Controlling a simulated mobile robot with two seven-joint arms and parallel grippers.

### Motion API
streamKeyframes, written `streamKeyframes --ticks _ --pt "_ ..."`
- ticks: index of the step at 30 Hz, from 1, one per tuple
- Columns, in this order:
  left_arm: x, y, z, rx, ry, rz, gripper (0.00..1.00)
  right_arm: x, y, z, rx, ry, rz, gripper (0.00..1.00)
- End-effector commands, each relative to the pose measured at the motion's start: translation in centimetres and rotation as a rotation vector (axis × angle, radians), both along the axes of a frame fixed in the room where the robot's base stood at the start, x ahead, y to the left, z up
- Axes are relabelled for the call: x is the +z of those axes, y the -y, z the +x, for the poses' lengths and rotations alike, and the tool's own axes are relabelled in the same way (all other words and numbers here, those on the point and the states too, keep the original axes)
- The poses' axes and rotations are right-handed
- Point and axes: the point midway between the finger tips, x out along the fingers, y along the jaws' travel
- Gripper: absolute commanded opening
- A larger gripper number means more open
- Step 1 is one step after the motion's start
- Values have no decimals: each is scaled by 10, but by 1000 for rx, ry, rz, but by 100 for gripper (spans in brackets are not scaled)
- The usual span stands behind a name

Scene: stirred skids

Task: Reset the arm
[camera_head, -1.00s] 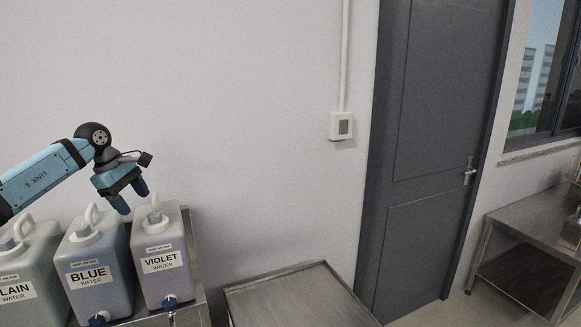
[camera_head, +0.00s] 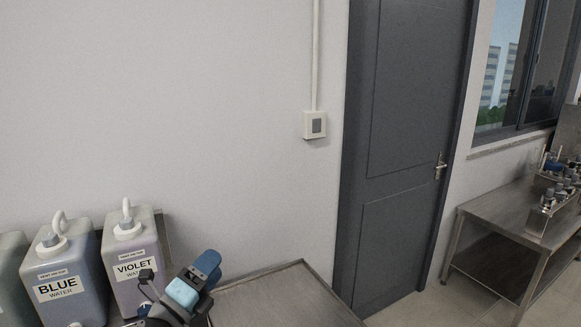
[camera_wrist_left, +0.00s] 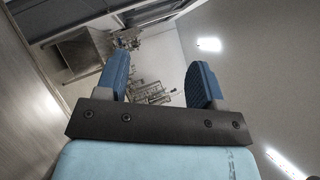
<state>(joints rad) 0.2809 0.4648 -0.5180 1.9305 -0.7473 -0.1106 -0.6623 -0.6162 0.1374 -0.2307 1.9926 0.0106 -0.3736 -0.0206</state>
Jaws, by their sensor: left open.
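My left gripper (camera_head: 207,272) is low in the head view, in front of and just right of the violet water container. Its blue fingers point up and to the right, and nothing is between them. The left wrist view shows the two blue fingers of the left gripper (camera_wrist_left: 160,85) spread apart, with the room beyond them. My right gripper is in neither view.
The violet water container (camera_head: 131,254) and the blue water container (camera_head: 68,281) stand at the lower left. A bare metal table (camera_head: 285,298) lies right of my gripper. A grey door (camera_head: 410,130) and a metal bench (camera_head: 505,225) holding bottles are farther right.

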Motion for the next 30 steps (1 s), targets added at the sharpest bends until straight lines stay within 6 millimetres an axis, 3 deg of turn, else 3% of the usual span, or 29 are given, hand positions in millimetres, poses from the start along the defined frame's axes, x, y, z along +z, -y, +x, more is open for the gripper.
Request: streamKeyframes --ticks 8,16,21,30 --pt "-81 -54 -67 318 -565 -608 62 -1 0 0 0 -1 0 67" --pt "-167 -91 -181 689 -1095 -1084 62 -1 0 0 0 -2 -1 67" --pt "-193 -98 -242 871 -1305 -1243 62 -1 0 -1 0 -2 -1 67" --pt "-209 -101 -318 1095 -1528 -1386 62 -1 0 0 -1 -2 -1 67"
